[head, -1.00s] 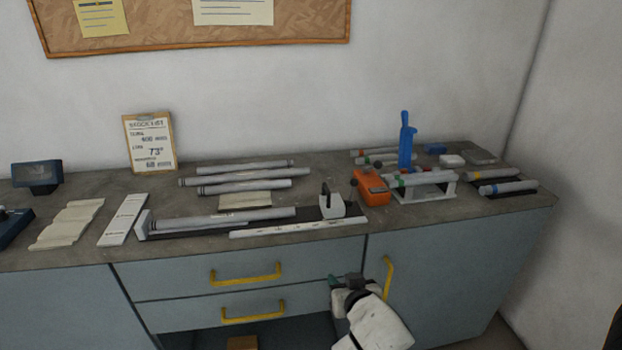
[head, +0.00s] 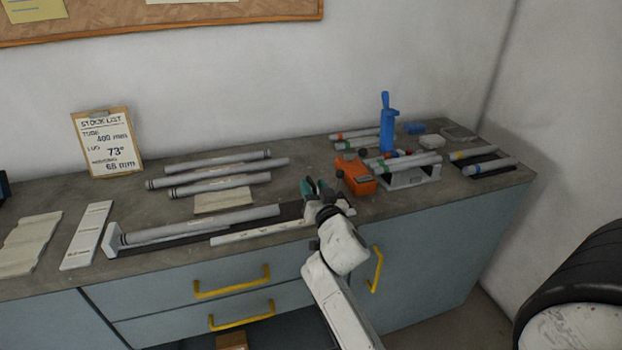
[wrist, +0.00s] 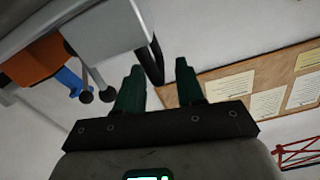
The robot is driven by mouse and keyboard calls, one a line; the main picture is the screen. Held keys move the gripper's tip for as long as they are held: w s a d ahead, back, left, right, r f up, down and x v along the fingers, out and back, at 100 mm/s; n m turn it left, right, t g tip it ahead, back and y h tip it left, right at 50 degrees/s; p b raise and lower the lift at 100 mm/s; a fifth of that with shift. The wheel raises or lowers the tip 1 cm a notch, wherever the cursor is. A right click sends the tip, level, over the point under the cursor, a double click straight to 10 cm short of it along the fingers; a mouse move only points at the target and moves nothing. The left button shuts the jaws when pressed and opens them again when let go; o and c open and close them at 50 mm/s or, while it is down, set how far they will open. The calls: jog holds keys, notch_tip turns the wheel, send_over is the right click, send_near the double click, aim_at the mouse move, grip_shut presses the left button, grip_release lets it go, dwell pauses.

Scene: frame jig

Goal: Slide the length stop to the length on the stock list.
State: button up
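The length stop is a pale block with a black upright handle. In the wrist view the block (wrist: 112,30) is at the upper left, and its handle (wrist: 155,62) shows between my fingertips; I cannot tell if they touch. In the head view my gripper (head: 312,188) mostly hides the stop, at the right end of the dark rail (head: 160,246). My gripper is open, its two green fingers apart in the wrist view (wrist: 158,78). A grey tube (head: 205,224) lies along the rail. The stock list (head: 107,145) reads tube 400 mm, lug 73°, and 68 mm.
A white scale strip (head: 262,232) lies along the rail's front. An orange box (head: 355,176) with dark knobs is just right of my gripper. Beyond it are a blue clamp (head: 387,125) and a tube stand (head: 405,180). Loose tubes (head: 215,173) lie behind the rail.

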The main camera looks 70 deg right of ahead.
jog(key=shift+x, duration=1.25)
jog(key=shift+c, duration=0.2)
grip_shut()
